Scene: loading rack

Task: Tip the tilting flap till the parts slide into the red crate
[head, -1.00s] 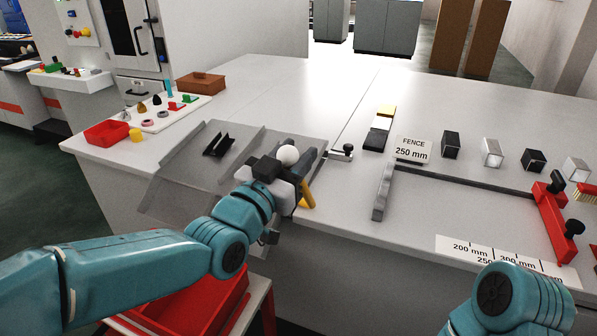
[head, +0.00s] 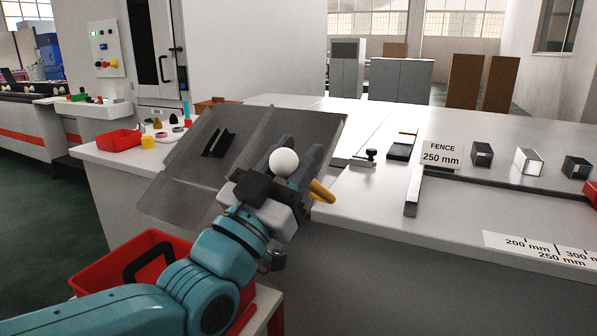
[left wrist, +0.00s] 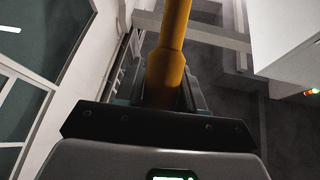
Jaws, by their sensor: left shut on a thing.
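The grey tilting flap (head: 290,128) stands tilted, its far right edge raised and its surface sloping down to the front left. Several dark angled parts (head: 218,143) lie on its upper left area. My left gripper (head: 302,168) is at the flap's right side, shut on its yellow handle (head: 321,191); the handle also runs up through the left wrist view (left wrist: 170,55). The red crate (head: 95,272) stands below the flap's lower edge. A black bar (head: 150,256) shows at the crate; my arm hides much of the crate. My right gripper is out of view.
A small red bin (head: 118,140), a yellow cylinder (head: 148,142) and small pieces stand on the table at left. The fence sign (head: 442,154), a grey stop bar (head: 413,190) and several tube pieces are at right. The table behind the flap is clear.

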